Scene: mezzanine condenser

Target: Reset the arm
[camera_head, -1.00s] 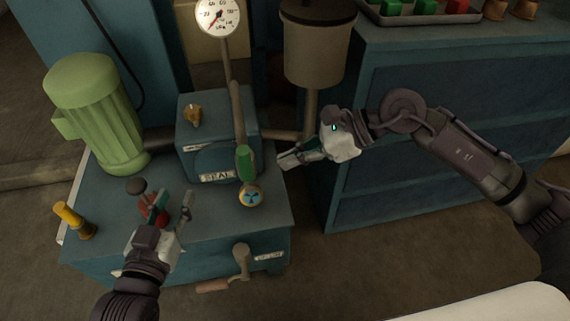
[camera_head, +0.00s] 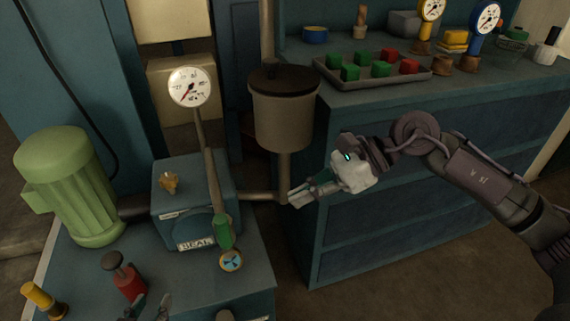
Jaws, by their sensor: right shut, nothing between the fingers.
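My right arm comes in from the right edge, and my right gripper (camera_head: 294,199) is shut and empty. It points left in front of the teal cabinet (camera_head: 400,180), beside the pipe under the grey pot (camera_head: 284,120). My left gripper (camera_head: 148,304) shows only its fingertips at the bottom edge. They are apart, just below the red knob-topped fitting (camera_head: 127,281); its body and arm are out of view. I cannot tell whether a fingertip touches the fitting.
The teal machine holds a green motor (camera_head: 68,190), a gauge (camera_head: 189,87), a green-gripped lever (camera_head: 223,233) and a yellow handle (camera_head: 40,297). A tray (camera_head: 425,77) of red and green blocks sits on the cabinet. Floor is free at lower right.

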